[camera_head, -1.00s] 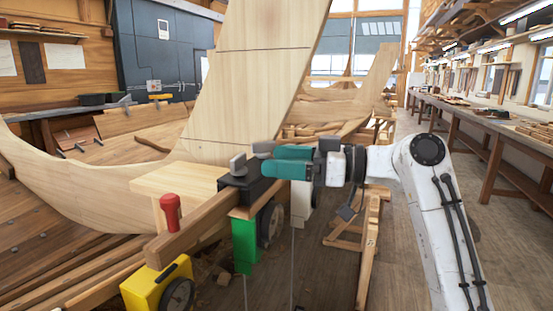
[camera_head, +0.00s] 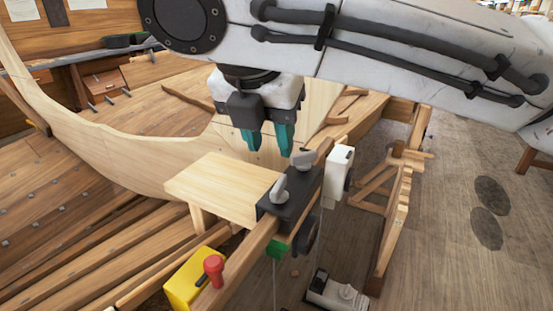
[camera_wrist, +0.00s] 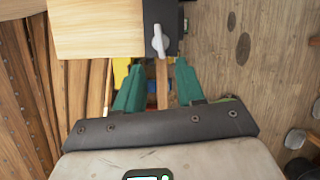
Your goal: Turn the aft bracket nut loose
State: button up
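A black bracket (camera_head: 290,205) sits on a wooden rail beside a pale wooden board. Two grey wing nuts stand on its top, a nearer one (camera_head: 279,189) and a farther one (camera_head: 303,160); I cannot tell which is the aft one. My gripper (camera_head: 268,152) points down with its two teal fingers apart and nothing between them. In the head view it appears above and left of the nuts. In the wrist view one wing nut (camera_wrist: 158,41) on the bracket (camera_wrist: 165,12) shows beyond the open fingertips (camera_wrist: 153,62); the other nut is not clearly seen.
The pale board (camera_head: 225,190) lies left of the bracket. A yellow box (camera_head: 190,280) and red knob (camera_head: 213,268) are nearer on the rail. A white block (camera_head: 338,172) stands right of the bracket. A wooden trestle (camera_head: 395,215) is farther right, with open floor beyond.

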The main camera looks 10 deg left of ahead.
aim_at(279, 183)
jog(key=x, duration=1)
jog(key=shift+w+f+p, duration=0.1)
jog(key=shift+f+p, duration=0.2)
grip_shut()
